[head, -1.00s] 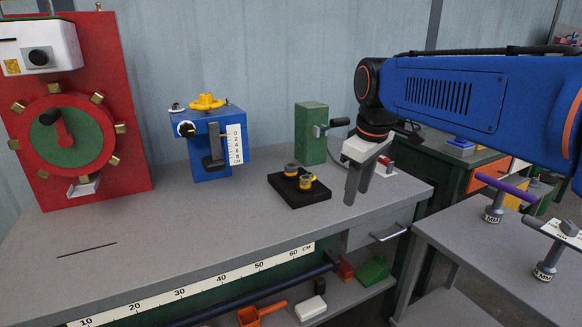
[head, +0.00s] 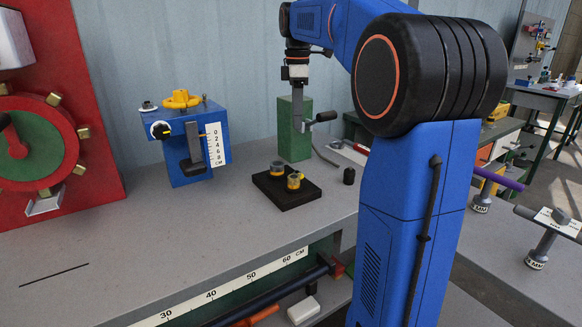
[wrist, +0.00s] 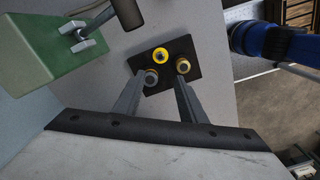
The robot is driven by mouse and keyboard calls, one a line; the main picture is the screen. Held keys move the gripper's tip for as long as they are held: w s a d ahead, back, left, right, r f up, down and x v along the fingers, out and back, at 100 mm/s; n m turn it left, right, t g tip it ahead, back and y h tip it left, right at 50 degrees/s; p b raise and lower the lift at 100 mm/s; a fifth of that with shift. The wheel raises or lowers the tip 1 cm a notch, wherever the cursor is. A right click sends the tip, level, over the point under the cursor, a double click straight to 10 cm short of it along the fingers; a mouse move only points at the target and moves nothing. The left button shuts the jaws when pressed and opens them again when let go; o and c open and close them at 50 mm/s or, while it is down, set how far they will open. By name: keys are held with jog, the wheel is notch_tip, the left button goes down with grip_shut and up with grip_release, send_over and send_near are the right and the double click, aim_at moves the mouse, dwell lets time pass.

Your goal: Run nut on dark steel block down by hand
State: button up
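The dark steel block (head: 285,200) lies flat on the grey bench. In the wrist view the block (wrist: 187,85) shows a yellow ring (wrist: 161,55) and two round stud tops. My gripper (head: 298,125) points down above the bench, in front of the green block and behind the dark block in the head view. In the wrist view its two fingers (wrist: 160,95) are apart with nothing between them, pointing toward the dark block.
A green block with a lever handle (head: 294,147) stands behind the dark block. A blue gauge box (head: 185,160) with a yellow knob stands left of it, a red panel (head: 90,100) further left. A small black knob (head: 349,176) sits to the right. The bench front left is clear.

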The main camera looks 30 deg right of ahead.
aim_at(297, 173)
notch_tip(297, 173, down, 17)
jog(key=shift+r, duration=0.1)
dwell(0.5)
grip_shut()
